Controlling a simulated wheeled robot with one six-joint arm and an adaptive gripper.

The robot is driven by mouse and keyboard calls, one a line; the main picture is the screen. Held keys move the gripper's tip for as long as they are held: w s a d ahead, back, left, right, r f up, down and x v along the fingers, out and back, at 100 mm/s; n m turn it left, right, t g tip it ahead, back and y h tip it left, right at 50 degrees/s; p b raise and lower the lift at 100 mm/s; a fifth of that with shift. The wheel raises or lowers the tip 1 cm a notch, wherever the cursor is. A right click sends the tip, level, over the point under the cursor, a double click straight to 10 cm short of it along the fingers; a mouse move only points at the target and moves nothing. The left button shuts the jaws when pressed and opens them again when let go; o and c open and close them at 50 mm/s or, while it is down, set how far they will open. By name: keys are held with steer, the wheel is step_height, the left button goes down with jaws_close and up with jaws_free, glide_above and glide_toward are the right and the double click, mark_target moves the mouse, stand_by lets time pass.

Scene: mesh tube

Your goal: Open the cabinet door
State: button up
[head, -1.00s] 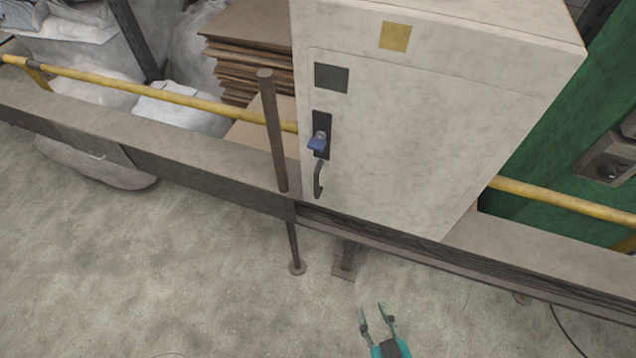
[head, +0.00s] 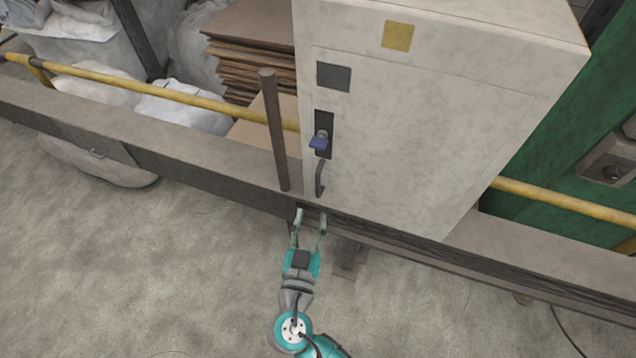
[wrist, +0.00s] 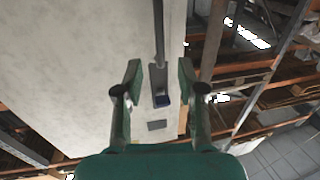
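The light grey cabinet (head: 450,60) has a front door (head: 400,150) that looks shut. A dark curved handle (head: 320,179) sits low near the door's left edge, just under a dark lock plate with a blue key or tag (head: 319,140). My gripper (head: 311,215) is open and empty, just below the handle in the head view, fingers pointing towards it. In the wrist view the handle (wrist: 159,35) runs down from the top edge, lined up with the gap between the fingers of my gripper (wrist: 160,80). The blue piece (wrist: 161,99) shows in that gap.
A brown upright post (head: 274,130) stands just left of the handle. A yellow rail (head: 170,95) and a low brown beam (head: 150,160) run along the front. Stacked boards (head: 250,60) and pale sacks lie behind. The concrete floor in front is clear.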

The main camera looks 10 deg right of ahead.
mark_target(318, 187)
steer(key=x, duration=1)
steer(key=shift+w+d+f, duration=0.1)
steer(key=shift+w, duration=0.1)
jaws_close()
